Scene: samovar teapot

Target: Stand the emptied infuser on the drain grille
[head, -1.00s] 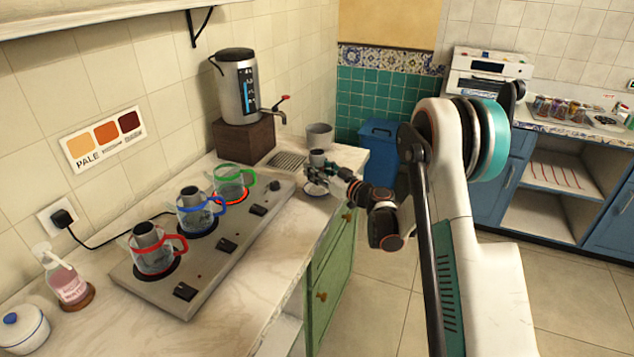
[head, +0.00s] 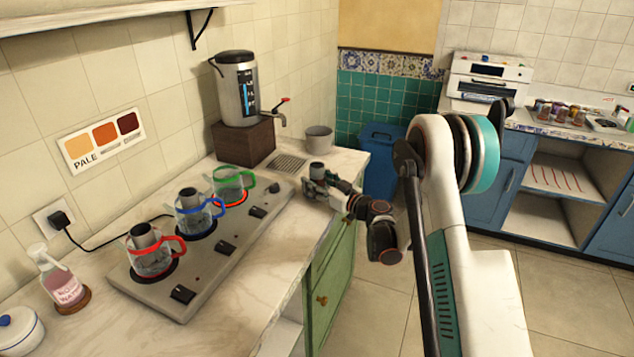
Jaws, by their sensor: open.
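A small grey infuser (head: 317,169) stands upright at my gripper, near the counter's right edge. My gripper (head: 314,184) is low over the counter there and is open around or beside the infuser; which of these I cannot tell. The gripper hides the infuser's lower part and what is under it. The drain grille (head: 288,162) is set in the counter a little behind and left of the infuser, and its visible part is bare.
A steel urn (head: 237,92) with a tap stands on a brown block (head: 243,142). A grey pot (head: 319,139) stands behind the infuser. The hotplate (head: 207,252) holds red (head: 150,257), blue (head: 197,216) and green (head: 228,184) handled glass pots; the red and blue ones contain infusers.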

